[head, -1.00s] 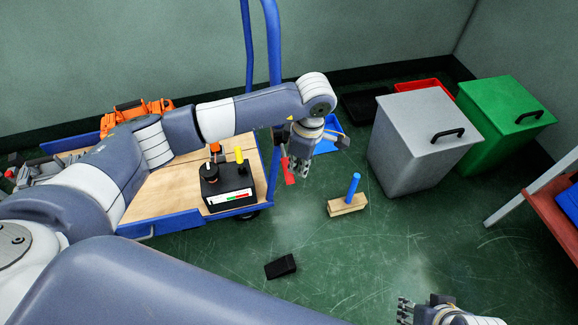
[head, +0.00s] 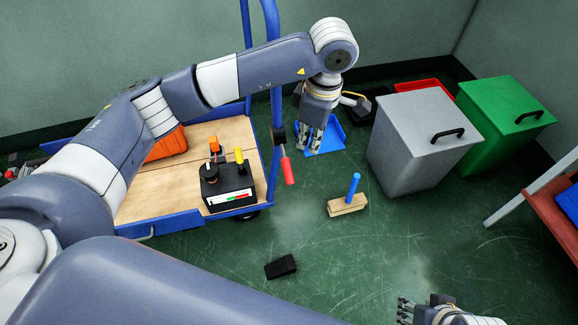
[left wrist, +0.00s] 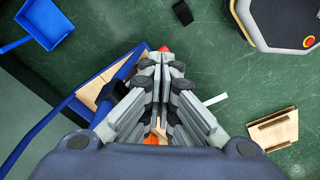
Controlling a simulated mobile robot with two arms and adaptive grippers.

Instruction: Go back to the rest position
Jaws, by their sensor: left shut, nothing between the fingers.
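My left gripper (head: 314,138) points down over the floor to the right of the cart, in front of a blue dustpan (head: 326,138). It is shut and empty; its fingers also show in the left wrist view (left wrist: 165,75). My right gripper (head: 404,310) is at the bottom edge of the head view, low and to the right. Its fingers are small and partly cut off, so I cannot tell whether they are open.
The cart (head: 160,222) carries a black box (head: 226,188) and an orange case (head: 168,145). A wooden block with a blue handle (head: 348,205) and a black block (head: 280,266) lie on open floor. Grey bin (head: 415,145) and green bin (head: 505,112) stand right.

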